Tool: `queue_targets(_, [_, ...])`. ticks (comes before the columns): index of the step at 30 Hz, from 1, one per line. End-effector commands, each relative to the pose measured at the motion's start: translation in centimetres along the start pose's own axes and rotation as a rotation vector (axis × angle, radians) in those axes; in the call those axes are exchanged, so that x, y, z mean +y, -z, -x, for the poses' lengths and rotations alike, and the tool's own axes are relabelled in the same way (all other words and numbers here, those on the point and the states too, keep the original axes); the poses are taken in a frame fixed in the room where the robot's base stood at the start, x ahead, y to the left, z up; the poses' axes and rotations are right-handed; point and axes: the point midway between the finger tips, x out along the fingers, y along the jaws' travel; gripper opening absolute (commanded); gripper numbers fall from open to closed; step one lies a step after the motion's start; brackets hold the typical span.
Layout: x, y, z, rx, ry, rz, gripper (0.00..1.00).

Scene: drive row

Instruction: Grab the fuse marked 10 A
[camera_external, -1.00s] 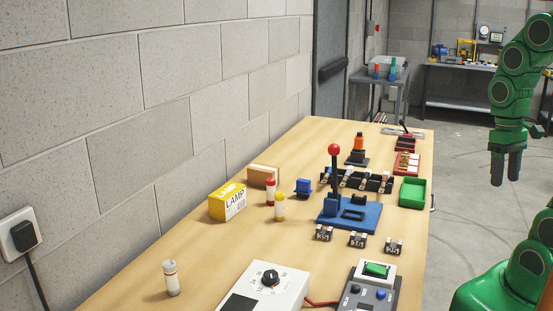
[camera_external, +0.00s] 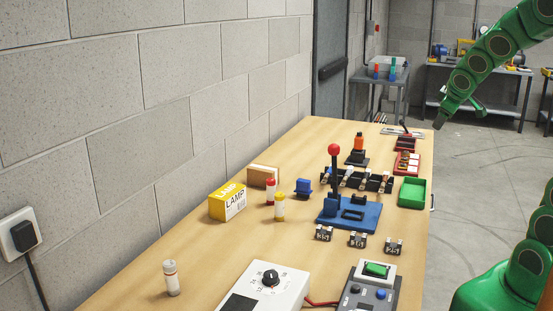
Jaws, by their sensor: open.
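Three small cylindrical fuses stand upright on the wooden bench (camera_external: 130,290). One has a red cap and white body (camera_external: 270,193), and one has a yellow cap and white body (camera_external: 280,208). The third is pale with a thin red band (camera_external: 171,279) and stands alone at the front left. I cannot read a 10 A marking on any of them. More small cylinders sit in the black holder row (camera_external: 372,182), too small to read. My gripper (camera_external: 440,121) is open, above the far right end of the bench, well away from the three fuses.
A blue lever stand (camera_external: 350,215) with a red knob rises mid-bench. A green tray (camera_external: 412,193) lies at the right edge. A white dial box (camera_external: 264,290) occupies the front.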

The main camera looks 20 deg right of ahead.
Motion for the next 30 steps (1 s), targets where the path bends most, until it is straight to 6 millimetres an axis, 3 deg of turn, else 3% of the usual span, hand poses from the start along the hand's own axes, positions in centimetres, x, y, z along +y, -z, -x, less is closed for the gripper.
queue_targets(6, [1.9,7.3,-3.5,0.161,-0.054,0.045,0.61])
queue_targets(14, [1.3,15.4,-7.2,0.348,-0.048,0.092,0.61])
queue_targets(23, [-3.5,23.3,-11.3,0.550,0.062,0.166,0.61])
queue_targets(30, [-10.2,27.9,-14.1,0.690,0.229,0.227,0.61])
